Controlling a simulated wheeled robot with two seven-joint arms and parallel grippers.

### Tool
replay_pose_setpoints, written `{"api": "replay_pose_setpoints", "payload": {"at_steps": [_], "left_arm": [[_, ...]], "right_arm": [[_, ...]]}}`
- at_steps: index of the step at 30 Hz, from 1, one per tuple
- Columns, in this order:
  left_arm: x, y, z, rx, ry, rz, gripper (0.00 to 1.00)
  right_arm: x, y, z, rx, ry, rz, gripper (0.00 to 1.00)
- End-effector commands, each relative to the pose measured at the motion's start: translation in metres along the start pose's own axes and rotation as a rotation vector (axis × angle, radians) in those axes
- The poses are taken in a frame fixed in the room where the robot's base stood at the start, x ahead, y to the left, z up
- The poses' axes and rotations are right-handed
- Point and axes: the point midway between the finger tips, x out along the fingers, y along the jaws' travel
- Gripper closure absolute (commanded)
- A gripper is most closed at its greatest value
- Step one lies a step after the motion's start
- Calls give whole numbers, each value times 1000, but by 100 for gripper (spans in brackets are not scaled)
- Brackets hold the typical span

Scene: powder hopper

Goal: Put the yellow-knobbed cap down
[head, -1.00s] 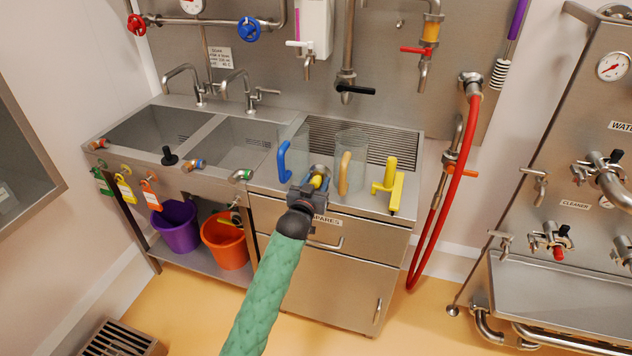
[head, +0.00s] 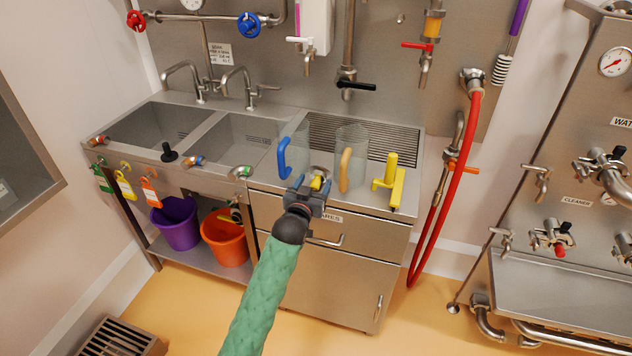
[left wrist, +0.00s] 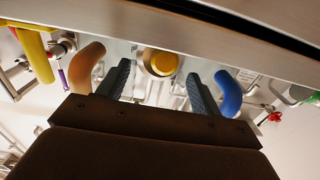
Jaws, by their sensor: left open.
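The yellow-knobbed cap (head: 317,182) is at the counter's front edge, between the two clear jugs. Its yellow knob faces my left gripper (head: 312,186), whose fingers are spread to either side of it. In the left wrist view the cap's yellow knob and metal rim (left wrist: 159,62) show between the two dark fingers (left wrist: 158,72), with a gap on each side. The cap's underside is hidden, so its contact with the counter cannot be seen directly. My right gripper is not in view.
A blue-handled jug (head: 284,158) stands left of the cap and an orange-handled jug (head: 345,170) right. The sinks (head: 240,142) are to the left. A red hose (head: 462,190) hangs at the right.

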Motion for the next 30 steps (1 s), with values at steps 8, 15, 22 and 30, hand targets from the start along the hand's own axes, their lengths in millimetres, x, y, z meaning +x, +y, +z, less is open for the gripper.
{"api": "replay_pose_setpoints", "payload": {"at_steps": [8, 15, 22, 30], "left_arm": [[-53, 0, 3, 0, -1, 0, 34], [-84, -1, 2, 0, -1, 0, 34], [-93, 0, 0, 0, -1, 0, 34], [-112, -5, 44, -13, -116, -18, 34]], "right_arm": [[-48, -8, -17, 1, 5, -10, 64], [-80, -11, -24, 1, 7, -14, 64], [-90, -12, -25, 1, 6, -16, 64], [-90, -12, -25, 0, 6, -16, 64]]}}
